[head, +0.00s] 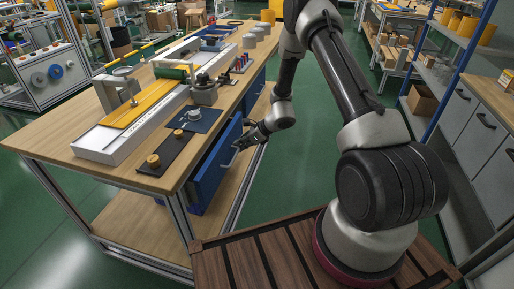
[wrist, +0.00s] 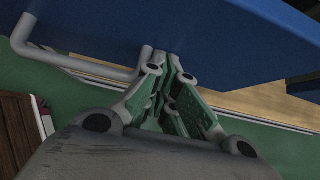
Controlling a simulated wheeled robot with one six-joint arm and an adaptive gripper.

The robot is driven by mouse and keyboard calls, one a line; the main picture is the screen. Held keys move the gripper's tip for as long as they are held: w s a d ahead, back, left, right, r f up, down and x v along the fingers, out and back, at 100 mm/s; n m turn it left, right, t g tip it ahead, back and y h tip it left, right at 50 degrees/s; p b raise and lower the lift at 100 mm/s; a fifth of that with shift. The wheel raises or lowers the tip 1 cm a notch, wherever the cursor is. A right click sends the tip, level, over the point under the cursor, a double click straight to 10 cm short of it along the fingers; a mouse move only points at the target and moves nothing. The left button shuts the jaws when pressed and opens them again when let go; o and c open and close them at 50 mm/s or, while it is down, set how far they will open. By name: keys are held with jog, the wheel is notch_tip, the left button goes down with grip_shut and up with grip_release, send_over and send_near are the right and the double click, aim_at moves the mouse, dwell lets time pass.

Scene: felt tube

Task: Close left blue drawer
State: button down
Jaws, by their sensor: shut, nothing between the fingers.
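The left blue drawer (head: 208,178) is under the near part of the workbench top and stands pulled out past its edge. Its blue front fills the top of the wrist view (wrist: 220,35). Its grey bar handle (wrist: 85,65) shows at the left of the wrist view. My gripper (head: 240,146) is at the drawer front near the handle. In the wrist view its shut, empty fingertips (wrist: 173,62) point at the blue front, just right of the handle. I cannot tell whether they touch it.
The wooden workbench top (head: 60,131) carries a white and yellow fixture (head: 135,110), dark mats and small parts. A second blue drawer (head: 256,90) is farther along the bench. A lower wooden shelf (head: 135,222) lies below. Grey cabinets (head: 480,130) stand at right. Green floor (head: 310,125) is clear between.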

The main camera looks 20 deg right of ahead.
aim_at(233, 140)
jog(key=w+a, duration=0.2)
jog(key=a, duration=0.1)
jog(key=shift+w+a, duration=0.1)
jog(key=shift+a, duration=0.1)
jog(key=shift+w+a+r, duration=0.1)
jog(key=shift+w+a, duration=0.05)
